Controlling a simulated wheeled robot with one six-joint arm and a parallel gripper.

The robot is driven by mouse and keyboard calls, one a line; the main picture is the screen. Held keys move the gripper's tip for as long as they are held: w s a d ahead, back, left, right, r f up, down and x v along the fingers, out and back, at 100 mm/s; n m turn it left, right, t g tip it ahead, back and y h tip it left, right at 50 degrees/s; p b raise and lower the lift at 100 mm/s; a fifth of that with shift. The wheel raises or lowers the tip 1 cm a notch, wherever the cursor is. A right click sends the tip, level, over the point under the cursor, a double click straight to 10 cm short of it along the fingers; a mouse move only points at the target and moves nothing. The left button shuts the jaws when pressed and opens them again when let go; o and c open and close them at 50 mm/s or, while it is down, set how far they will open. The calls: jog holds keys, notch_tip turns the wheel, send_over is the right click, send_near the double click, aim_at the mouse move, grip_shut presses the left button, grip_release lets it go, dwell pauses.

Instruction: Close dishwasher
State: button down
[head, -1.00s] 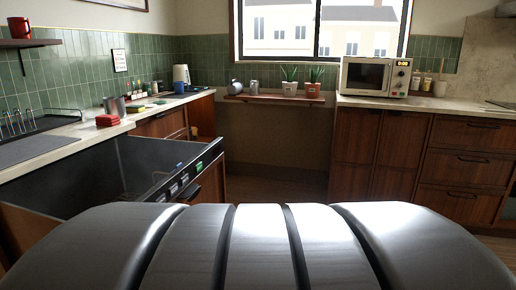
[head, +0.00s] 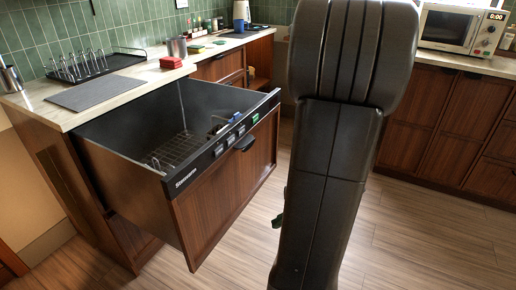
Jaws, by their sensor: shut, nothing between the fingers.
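The dishwasher (head: 225,184) is a drawer type with a wood front and a black top edge carrying the controls. It stands pulled well out from under the counter at left, its open top showing a dark tub with a wire rack (head: 172,152) and a small blue item inside. A dark handle (head: 245,143) sits on its front. My arm stands upright in the middle of the head view, to the right of the drawer, with a gap of floor between them in the picture. My gripper cannot be made out; the arm hides what is behind it.
The counter (head: 140,80) above holds a dish rack (head: 88,66), a grey mat (head: 95,93), a metal pot (head: 177,47) and red sponges (head: 171,62). A microwave (head: 449,28) stands on the right counter. The wood floor (head: 400,250) in front is clear.

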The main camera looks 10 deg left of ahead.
jog(key=w+a+r+m+t+y+p, duration=0.1)
jog(key=w+a+r+m+y+p, duration=0.1)
jog(key=w+m+p, duration=0.3)
jog(key=w+a+r+m+t+y+p, duration=0.1)
jog(key=w+m+y, duration=0.15)
jog(key=w, duration=0.45)
jog(key=m+b, duration=0.1)
send_near(232, 179)
notch_tip(232, 179, down, 3)
jog(key=a, duration=0.4)
jog(key=shift+w+a+t+h, duration=0.25)
jog(key=shift+w+t+h, duration=0.05)
jog(key=shift+t+h, duration=0.1)
jog(key=shift+w+a, duration=0.2)
jog(key=shift+a, duration=0.4)
